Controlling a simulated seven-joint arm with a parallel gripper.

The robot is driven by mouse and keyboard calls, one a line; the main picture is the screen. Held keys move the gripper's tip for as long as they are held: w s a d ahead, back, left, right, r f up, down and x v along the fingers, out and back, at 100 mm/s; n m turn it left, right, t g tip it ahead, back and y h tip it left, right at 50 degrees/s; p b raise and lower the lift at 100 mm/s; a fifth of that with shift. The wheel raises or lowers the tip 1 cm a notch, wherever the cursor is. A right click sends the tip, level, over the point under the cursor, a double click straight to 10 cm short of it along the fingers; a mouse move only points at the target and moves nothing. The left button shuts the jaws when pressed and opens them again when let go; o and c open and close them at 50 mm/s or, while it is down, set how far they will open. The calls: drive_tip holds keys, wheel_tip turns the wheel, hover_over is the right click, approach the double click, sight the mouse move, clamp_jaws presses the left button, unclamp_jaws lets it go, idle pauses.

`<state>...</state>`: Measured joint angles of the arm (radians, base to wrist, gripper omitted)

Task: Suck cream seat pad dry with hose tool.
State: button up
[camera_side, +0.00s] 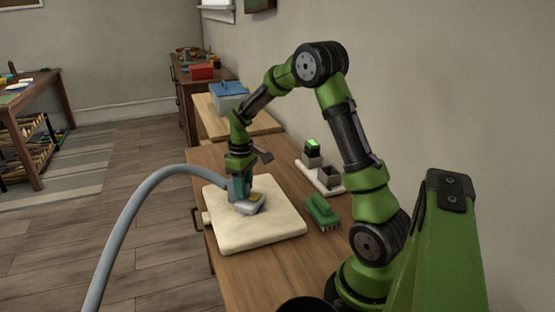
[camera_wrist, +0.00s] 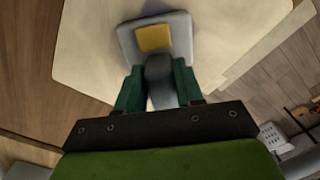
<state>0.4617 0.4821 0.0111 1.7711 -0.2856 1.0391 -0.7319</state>
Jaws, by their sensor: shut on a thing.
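The cream seat pad (camera_side: 265,235) lies flat on the wooden table, and it fills much of the upper wrist view (camera_wrist: 90,50). The hose tool (camera_side: 248,205) has a grey head with a yellow patch, and a thick grey hose runs from it to the lower left. In the wrist view the tool's head (camera_wrist: 155,38) is over the pad. My gripper (camera_side: 240,187) is shut on the tool's grey neck, with a green finger on each side in the wrist view (camera_wrist: 160,88). The head appears to rest on the pad. Its underside is hidden.
A green brush (camera_side: 321,212) lies on the table (camera_side: 255,272) right of the pad. Behind it is a white tray (camera_side: 318,178) with two small blocks, one green-topped. A blue-lidded box (camera_side: 229,98) stands farther back. The hose (camera_side: 130,215) arches past the table's left edge.

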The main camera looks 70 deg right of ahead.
drive_tip(key=shift+s+a, duration=1.55)
drive_tip(key=shift+a, duration=0.05)
drive_tip(key=shift+w+d, duration=3.6)
drive_tip(key=shift+d, duration=0.05)
drive_tip(key=shift+w+d, duration=0.3)
wheel_tip(320, 180, up, 8)
idle(1.7)
drive_tip(key=shift+r, duration=0.1)
